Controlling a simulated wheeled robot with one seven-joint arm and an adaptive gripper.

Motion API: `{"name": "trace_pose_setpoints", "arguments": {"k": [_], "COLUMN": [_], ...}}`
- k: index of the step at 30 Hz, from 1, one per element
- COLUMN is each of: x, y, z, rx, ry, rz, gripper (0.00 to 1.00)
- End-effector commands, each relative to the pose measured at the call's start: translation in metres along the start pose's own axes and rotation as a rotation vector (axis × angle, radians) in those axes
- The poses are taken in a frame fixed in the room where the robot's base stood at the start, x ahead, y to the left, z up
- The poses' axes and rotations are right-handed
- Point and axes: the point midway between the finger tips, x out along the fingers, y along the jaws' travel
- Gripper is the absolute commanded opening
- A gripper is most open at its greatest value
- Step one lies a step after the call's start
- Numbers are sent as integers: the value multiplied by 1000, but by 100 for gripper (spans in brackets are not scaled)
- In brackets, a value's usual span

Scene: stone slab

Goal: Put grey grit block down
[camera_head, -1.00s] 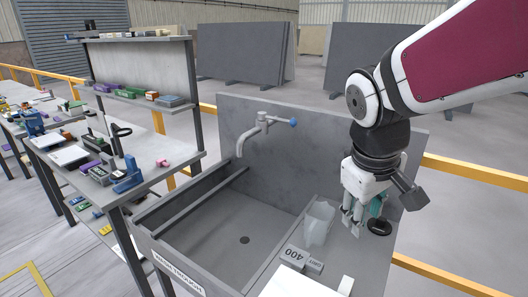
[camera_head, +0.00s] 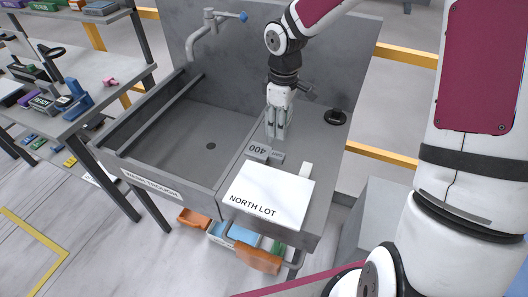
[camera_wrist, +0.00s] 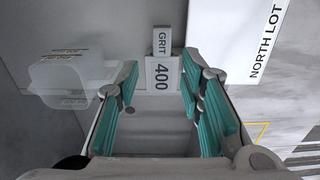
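The grey grit block (camera_head: 258,151), marked 400 and GRIT, lies on the grey slab beside the sink, just behind the white NORTH LOT card (camera_head: 268,195). My gripper (camera_head: 275,136) points down close above and behind the block. In the wrist view the block (camera_wrist: 163,73) shows ahead between the teal-padded fingers (camera_wrist: 161,78), with a gap on each side. The fingers are apart and hold nothing. The exact height of the fingertips over the block cannot be told.
The sink basin (camera_head: 180,150) is to the left, with a tap (camera_head: 210,30) behind. A black disc (camera_head: 335,117) lies at the slab's right. Coloured bins (camera_head: 258,258) sit below.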

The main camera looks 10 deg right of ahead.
Motion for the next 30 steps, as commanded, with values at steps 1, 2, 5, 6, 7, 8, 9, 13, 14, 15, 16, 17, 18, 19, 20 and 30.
{"name": "trace_pose_setpoints", "arguments": {"k": [1,2,5,6,7,8,9,13,14,15,16,17,18,19,20,30], "x": [11,17,36,43,48,52,57,67,68,70,72,74,78,82,86,120], "y": [-2,-2,-2,-2,-2,-2,-2,-1,-1,-1,-2,-2,-3,-4,-4,-4], "z": [0,0,0,0,0,0,0,0,0,0,0,0,0,-1,-1,-2], "rx": [-3,-3,-1,-3,-2,0,-2,0,0,0,0,0,0,-1,-1,1], "ry": [-2,-2,-3,-3,-2,-3,-3,-2,-2,-2,-2,-2,-2,-2,-2,-1], "rz": [-6,-6,-6,-6,-5,-5,-4,-2,-2,-2,-2,-3,-3,-4,-5,-1], "gripper": [35,35,35,35,35,35,35,35,35,35,35,35,35,35,35,35]}}
